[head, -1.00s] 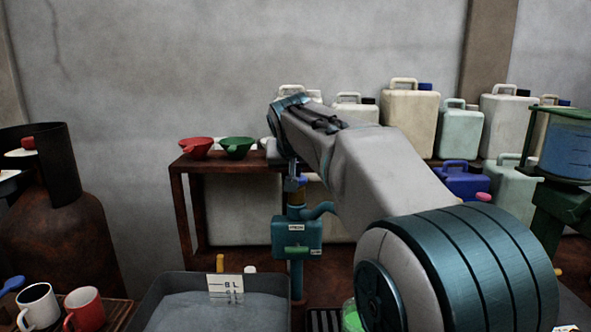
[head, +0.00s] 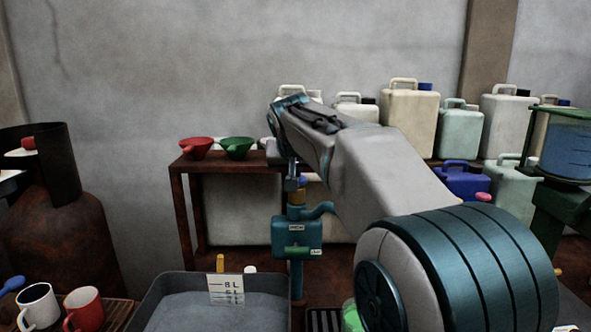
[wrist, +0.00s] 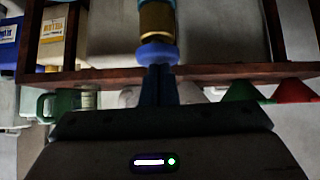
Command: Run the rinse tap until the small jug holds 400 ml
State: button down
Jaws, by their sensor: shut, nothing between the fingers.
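My gripper (head: 291,184) points down at the tap's top. In the wrist view my gripper (wrist: 158,72) is shut and empty, its fingertips at the blue knob (wrist: 158,53); I cannot tell whether they touch. A small vessel with green contents (head: 351,316) is mostly hidden behind my arm. I cannot tell whether it is the small jug, and its level is unreadable.
The grey basin (head: 165,291) with a litre scale (head: 226,289) is at the front. A white mug (head: 38,305) and a red mug (head: 85,308) stand left. Red (head: 196,146) and green (head: 236,147) funnels sit on the shelf. Several canisters (head: 409,120) line the back.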

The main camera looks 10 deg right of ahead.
jog(key=shift+f, duration=0.3)
jog(key=shift+r+p, duration=0.35)
jog(key=shift+p, duration=0.05)
notch_tip(320, 180, up, 4)
jog(key=p, duration=0.3)
jog(key=v, duration=1)
dwell(0.9)
jog(key=s+d+f+n+g+y+p, duration=0.1)
jog(key=s+f+g+p, duration=0.5)
jog(key=s+f, duration=1.5)
jog(key=s+d+y+p, duration=0.1)
jog(key=s+p, duration=0.2)
jog(key=s, duration=0.1)
jog(key=shift+s+f+n+p, duration=0.3)
jog(key=shift+s+f+n, duration=0.05)
jog(key=shift+s+n, duration=0.05)
jog(key=shift+d, duration=0.1)
